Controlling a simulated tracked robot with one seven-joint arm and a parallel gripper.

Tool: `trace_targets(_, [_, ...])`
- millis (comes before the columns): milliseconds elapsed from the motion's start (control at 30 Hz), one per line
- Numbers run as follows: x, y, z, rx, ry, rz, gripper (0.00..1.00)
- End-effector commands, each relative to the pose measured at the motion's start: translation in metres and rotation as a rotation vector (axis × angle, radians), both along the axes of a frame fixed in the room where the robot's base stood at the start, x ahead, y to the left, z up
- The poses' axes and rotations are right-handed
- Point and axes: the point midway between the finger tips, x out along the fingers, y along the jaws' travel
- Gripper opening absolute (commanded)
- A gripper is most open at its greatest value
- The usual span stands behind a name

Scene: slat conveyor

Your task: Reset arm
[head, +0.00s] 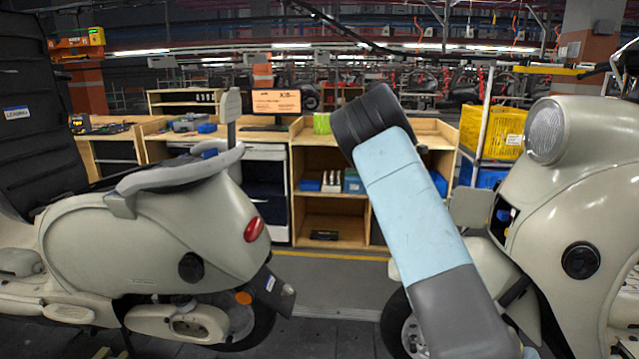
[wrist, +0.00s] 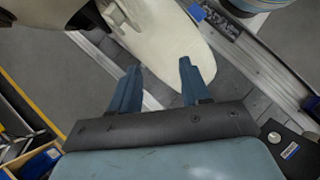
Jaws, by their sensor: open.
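My gripper (wrist: 159,69) shows in the wrist view with its two blue fingers spread apart and nothing held between them. A cream scooter panel (wrist: 165,35) lies behind and between the fingertips; I cannot tell how far away it is. In the head view my arm rises from the lower right to a black joint near the middle. My gripper is not visible there.
In the head view a cream scooter (head: 150,225) stands at the left and another scooter (head: 585,190) at the right, close to my arm. A wooden workbench (head: 300,160) with a monitor (head: 277,102) and a yellow crate (head: 492,131) are behind. Grey floor (head: 340,270) lies between.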

Motion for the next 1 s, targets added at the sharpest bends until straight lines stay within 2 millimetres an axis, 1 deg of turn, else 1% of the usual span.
trace_targets(33, [-0.004,0.009,0.006,0.039,-0.039,-0.006,0.47])
trace_targets(100, [-0.010,0.022,0.012,0.083,-0.089,-0.018,0.47])
trace_targets(200, [-0.019,0.036,0.022,0.140,-0.157,-0.042,0.47])
trace_targets(367, [-0.040,0.049,0.042,0.219,-0.248,-0.093,0.47])
trace_targets(500, [-0.065,0.048,0.060,0.267,-0.316,-0.150,0.47])
trace_targets(667, [-0.097,0.040,0.080,0.308,-0.389,-0.218,0.47])
trace_targets(833, [-0.135,0.032,0.098,0.343,-0.463,-0.286,0.47])
trace_targets(1000, [-0.175,0.029,0.114,0.373,-0.538,-0.351,0.47])
